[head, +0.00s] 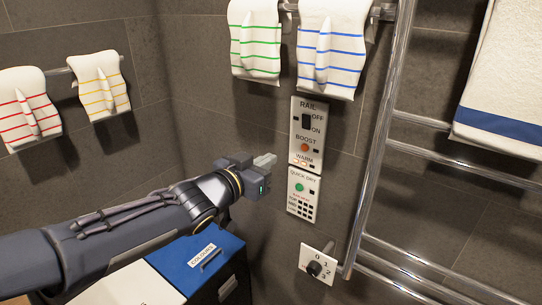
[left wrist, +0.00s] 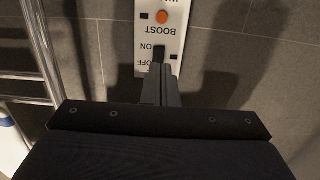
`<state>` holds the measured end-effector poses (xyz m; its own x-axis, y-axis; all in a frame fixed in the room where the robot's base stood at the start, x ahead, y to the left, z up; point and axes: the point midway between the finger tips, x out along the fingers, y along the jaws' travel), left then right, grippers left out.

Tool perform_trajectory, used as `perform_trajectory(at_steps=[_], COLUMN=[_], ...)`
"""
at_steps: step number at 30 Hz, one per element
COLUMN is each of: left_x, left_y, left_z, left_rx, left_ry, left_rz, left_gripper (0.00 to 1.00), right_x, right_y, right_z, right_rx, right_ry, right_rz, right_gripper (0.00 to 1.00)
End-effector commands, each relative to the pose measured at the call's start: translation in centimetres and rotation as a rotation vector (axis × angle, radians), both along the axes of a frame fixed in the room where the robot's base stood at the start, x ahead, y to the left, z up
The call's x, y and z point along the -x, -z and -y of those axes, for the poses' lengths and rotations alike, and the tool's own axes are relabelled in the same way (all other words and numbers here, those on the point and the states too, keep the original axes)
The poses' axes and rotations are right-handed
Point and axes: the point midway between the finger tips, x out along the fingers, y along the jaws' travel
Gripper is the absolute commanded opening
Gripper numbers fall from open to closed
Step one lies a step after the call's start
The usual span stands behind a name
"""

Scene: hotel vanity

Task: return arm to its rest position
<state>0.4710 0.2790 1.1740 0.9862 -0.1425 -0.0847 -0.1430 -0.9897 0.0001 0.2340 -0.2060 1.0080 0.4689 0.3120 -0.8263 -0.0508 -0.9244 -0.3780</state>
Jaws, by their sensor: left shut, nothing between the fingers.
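My left arm (head: 130,215) reaches in from the left in the head view. Its gripper (head: 268,160) is shut and empty, pointing at the wall just left of the control panel (head: 309,112). The panel carries a dark OFF/ON rail switch (head: 306,121), an orange BOOST button (head: 305,148) and WARM lights. In the left wrist view the closed fingers (left wrist: 161,72) overlap the upside-down panel (left wrist: 172,15) near its ON and OFF labels. I cannot tell from this whether they touch it. My right gripper is in neither view.
A quick-dry panel (head: 302,195) and a numbered dial (head: 315,268) sit below. A chrome towel rail (head: 383,130) stands to the right. Striped towels (head: 331,50) hang above. A blue-lidded COLOURS bin (head: 200,262) is under my arm.

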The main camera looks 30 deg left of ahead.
Motion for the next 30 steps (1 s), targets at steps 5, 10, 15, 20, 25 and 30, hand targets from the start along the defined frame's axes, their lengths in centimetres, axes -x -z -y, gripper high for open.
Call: perform_trajectory(at_steps=[5, 10, 15, 20, 25, 30], left_x=[0.0, 0.0, 0.3, 3.9, 12.2, 19.6], left_y=[0.0, 0.0, 0.3, 3.4, 10.4, 15.0], left_z=[0.0, 0.0, -0.3, -1.7, -0.2, 4.2], left_rx=[0.000, 0.000, 0.004, 0.049, 0.161, 0.257], left_ry=[0.000, 0.000, -0.020, -0.147, -0.205, -0.093], left_rz=[0.000, 0.000, -0.020, -0.198, -0.572, -0.866], left_gripper=[0.00, 0.00, 0.00, 0.00, 0.00, 0.00], right_x=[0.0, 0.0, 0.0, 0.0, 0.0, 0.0], right_y=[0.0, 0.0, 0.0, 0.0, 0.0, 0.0], right_z=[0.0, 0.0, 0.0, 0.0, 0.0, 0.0], right_rx=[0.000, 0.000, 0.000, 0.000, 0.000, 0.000], right_ry=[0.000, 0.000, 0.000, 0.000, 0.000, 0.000], right_rz=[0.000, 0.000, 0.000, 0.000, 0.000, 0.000], right_gripper=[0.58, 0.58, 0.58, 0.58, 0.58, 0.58])
